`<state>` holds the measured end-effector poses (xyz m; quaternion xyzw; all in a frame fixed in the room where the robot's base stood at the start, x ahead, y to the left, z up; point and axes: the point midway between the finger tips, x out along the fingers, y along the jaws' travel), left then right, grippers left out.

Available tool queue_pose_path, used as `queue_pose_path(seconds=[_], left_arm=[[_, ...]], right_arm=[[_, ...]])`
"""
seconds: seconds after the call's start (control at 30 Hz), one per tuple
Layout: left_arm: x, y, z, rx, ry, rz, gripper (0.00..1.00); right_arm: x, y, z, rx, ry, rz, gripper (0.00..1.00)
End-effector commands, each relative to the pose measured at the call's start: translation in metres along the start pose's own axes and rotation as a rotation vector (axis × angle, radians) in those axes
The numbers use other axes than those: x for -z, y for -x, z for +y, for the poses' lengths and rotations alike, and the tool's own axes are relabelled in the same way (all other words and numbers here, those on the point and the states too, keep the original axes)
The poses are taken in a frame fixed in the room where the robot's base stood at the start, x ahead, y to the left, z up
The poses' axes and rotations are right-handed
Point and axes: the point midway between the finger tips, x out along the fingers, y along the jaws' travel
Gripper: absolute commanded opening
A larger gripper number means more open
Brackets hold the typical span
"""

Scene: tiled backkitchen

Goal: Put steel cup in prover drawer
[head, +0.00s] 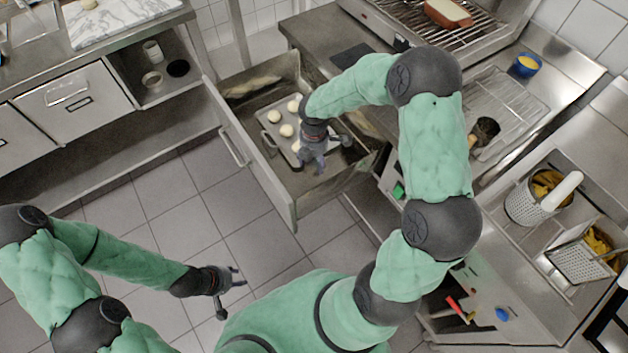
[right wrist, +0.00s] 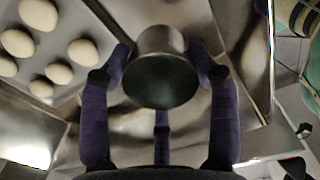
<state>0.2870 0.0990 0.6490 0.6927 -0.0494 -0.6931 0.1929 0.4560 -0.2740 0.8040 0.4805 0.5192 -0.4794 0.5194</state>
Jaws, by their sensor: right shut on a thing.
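The steel cup (right wrist: 160,75) is between the fingers of my right gripper (right wrist: 162,75), which is shut on it. In the head view my right gripper (head: 314,166) is over the open prover drawer (head: 278,196), right of the baking tray (head: 268,118) inside it. The cup cannot be made out there, hidden by the gripper. In the right wrist view the cup is above the bare drawer floor, beside the tray; whether it touches the floor I cannot tell. My left gripper (head: 238,277) is open and empty above the floor tiles.
Several dough balls (head: 286,130) sit on the tray. The drawer's right part is bare metal. A steel counter with a wire rack (head: 492,105) stands to the right. A marble board (head: 120,15) lies on the left counter.

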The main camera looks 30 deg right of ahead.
Motion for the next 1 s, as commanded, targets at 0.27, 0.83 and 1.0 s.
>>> queue_pose_path(seconds=[0.27, 0.83, 1.0], left_arm=[[0.001, -0.017, -0.006, 0.0, 0.0, 0.0, 0.39], [0.001, -0.036, -0.013, 0.0, 0.0, 0.0, 0.39], [0.001, -0.036, -0.013, 0.0, 0.0, 0.0, 0.39]], right_arm=[[0.0, -0.043, -0.001, 0.003, -0.001, 0.001, 0.28], [0.0, -0.092, 0.0, 0.0, -0.002, 0.0, 0.28], [0.0, -0.093, 0.0, 0.001, -0.002, 0.0, 0.28]])
